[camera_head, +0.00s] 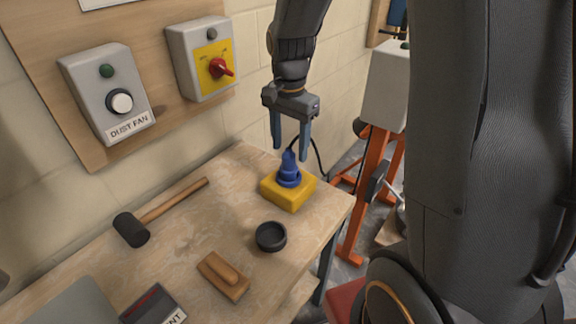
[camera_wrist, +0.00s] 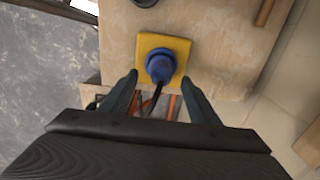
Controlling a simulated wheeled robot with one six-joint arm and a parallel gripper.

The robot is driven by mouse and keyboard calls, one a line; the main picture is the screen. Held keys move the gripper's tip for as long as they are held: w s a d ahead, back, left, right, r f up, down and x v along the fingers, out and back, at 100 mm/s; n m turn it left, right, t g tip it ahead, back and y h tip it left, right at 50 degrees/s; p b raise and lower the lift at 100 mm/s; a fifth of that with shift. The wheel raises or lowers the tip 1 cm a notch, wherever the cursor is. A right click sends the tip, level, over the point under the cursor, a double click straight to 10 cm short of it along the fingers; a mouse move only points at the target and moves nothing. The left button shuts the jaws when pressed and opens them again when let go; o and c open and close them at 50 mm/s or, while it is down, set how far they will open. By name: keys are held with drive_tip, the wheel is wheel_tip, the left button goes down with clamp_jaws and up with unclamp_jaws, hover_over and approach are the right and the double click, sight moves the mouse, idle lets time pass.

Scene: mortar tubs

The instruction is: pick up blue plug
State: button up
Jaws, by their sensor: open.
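The blue plug (camera_head: 289,172) stands upright in the yellow block (camera_head: 288,193) near the table's far right corner. A dark cable runs from the plug down past the table edge. In the wrist view the plug (camera_wrist: 160,66) sits in the middle of the yellow block (camera_wrist: 178,44). My gripper (camera_head: 291,157) is open above the plug, its two fingers pointing down. In the wrist view the fingertips (camera_wrist: 160,74) lie to either side of the plug, apart from it. The gripper holds nothing.
A black round cup (camera_head: 271,237), a wooden float (camera_head: 224,277) and a mallet (camera_head: 150,217) lie on the wooden table (camera_head: 190,238). Two switch boxes hang on the wall board behind. An orange stand (camera_head: 366,190) with a grey box is right of the table.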

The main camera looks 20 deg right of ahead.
sight(289, 164)
drive_tip(key=shift+a+f+p, duration=0.1)
drive_tip(key=shift+f+p, duration=0.95)
drive_tip(key=shift+f, duration=2.35)
drive_tip(key=c, duration=1)
drive_tip(key=shift+r, duration=0.15)
